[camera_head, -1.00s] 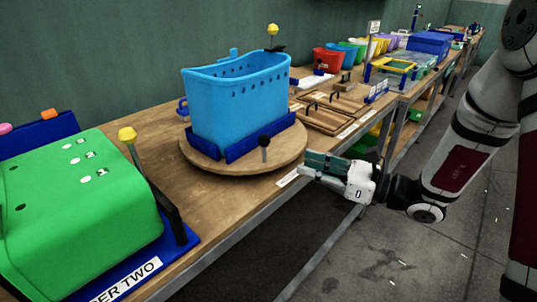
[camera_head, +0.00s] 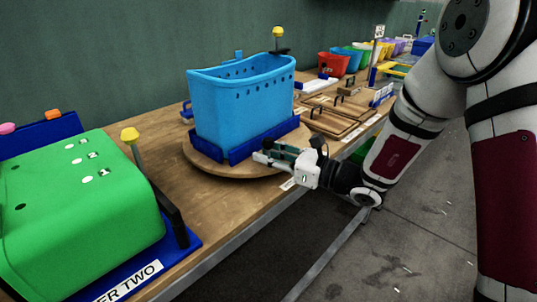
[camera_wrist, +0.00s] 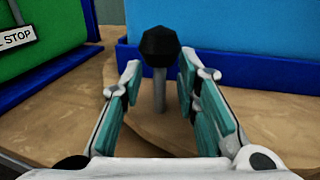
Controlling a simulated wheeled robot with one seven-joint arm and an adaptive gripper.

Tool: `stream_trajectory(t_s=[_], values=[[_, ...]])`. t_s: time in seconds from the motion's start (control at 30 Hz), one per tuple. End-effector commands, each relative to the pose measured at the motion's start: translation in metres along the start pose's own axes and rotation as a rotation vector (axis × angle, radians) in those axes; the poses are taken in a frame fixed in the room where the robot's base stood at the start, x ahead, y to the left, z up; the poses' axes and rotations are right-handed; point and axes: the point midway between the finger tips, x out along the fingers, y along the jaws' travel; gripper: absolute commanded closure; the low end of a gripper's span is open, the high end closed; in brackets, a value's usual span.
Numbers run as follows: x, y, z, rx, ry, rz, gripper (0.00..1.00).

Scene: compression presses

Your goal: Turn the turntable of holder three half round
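The turntable (camera_head: 215,166) is a round wooden disc on the bench. It carries a blue frame (camera_head: 246,148) with a light blue perforated bin (camera_head: 238,105) in it. A black knob on a grey post (camera_wrist: 159,47) stands up from the disc near its front edge.
To the left a green bin lies in a blue holder labelled "ER TWO" (camera_head: 128,281), with a yellow-knobbed lever (camera_head: 129,136). Behind the turntable is another yellow knob (camera_head: 278,32). Wooden boards (camera_head: 333,117) and coloured bins lie farther right along the bench.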

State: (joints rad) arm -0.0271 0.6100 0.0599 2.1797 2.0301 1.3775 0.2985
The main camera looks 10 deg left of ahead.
Motion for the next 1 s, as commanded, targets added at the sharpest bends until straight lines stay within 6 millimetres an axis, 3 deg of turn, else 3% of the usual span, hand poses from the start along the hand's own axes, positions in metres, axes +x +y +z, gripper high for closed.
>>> stream_trajectory(t_s=[0.1, 0.23, 1.0], values=[[-0.0002, 0.0001, -0.0001, 0.000, 0.000, 0.000, 0.73], [-0.0002, 0.0003, -0.0001, 0.000, 0.000, 0.001, 1.00], [-0.0014, 0.0007, 0.0002, -0.002, -0.001, 0.014, 1.00]])
